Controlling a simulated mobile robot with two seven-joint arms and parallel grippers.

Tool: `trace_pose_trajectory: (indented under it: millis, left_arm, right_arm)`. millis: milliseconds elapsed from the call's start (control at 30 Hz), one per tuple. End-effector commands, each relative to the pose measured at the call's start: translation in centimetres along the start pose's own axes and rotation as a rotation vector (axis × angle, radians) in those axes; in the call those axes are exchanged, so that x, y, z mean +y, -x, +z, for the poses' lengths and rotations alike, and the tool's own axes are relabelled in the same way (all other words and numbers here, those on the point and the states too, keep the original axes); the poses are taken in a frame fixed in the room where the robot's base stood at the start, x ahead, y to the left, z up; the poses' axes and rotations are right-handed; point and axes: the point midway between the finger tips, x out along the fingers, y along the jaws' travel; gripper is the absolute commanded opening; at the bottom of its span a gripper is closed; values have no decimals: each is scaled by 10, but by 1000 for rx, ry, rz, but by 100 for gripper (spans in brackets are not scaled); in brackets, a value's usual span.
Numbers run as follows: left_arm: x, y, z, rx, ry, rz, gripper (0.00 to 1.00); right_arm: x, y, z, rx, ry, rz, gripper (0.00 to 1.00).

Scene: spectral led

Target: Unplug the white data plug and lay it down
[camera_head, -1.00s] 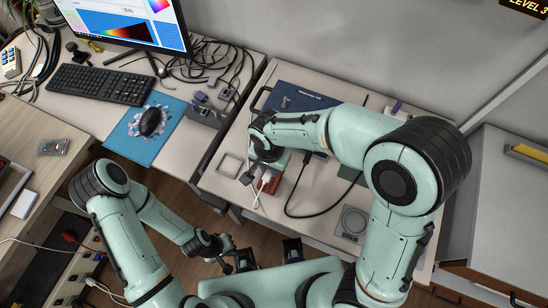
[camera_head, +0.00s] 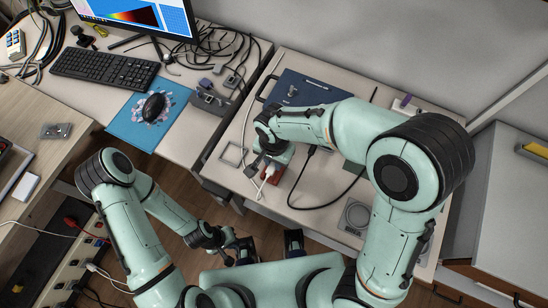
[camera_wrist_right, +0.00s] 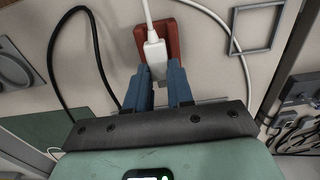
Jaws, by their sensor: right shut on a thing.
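The white data plug (camera_wrist_right: 155,52) with its white cable shows in the right wrist view, between the tips of my right gripper's blue fingers (camera_wrist_right: 165,78). The plug overlaps a red block (camera_wrist_right: 172,38); I cannot tell whether it is seated in anything. The fingers partly hide the plug. My left gripper (camera_head: 238,254) hangs empty near my base; its finger gap is unclear.
A dark blue case (camera_head: 305,88) lies behind my right arm. A square grey frame (camera_head: 234,155) lies to the left, a round grey plate (camera_head: 357,215) to the right. A black cable (camera_head: 318,205) loops across the bench. Bare bench lies in front of the red block.

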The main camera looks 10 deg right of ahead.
Motion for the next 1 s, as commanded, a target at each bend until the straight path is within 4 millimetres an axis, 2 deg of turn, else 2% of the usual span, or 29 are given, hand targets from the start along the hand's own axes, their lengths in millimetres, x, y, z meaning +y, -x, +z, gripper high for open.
trace_pose_trajectory:
  millis: [800,833,900,1000]
  left_arm:
    - [-10,-26,3,-9,3,-3,0]
    - [-10,-25,2,-9,3,-3,0]
    - [-10,-24,2,-9,3,-3,0]
    - [-10,-24,2,-9,3,-3,0]
  right_arm:
    - [0,-34,0,0,0,0,0]
    - [0,-33,0,0,0,-1,32]
    - [0,-32,0,0,0,0,52]
    - [0,-32,0,0,0,1,52]
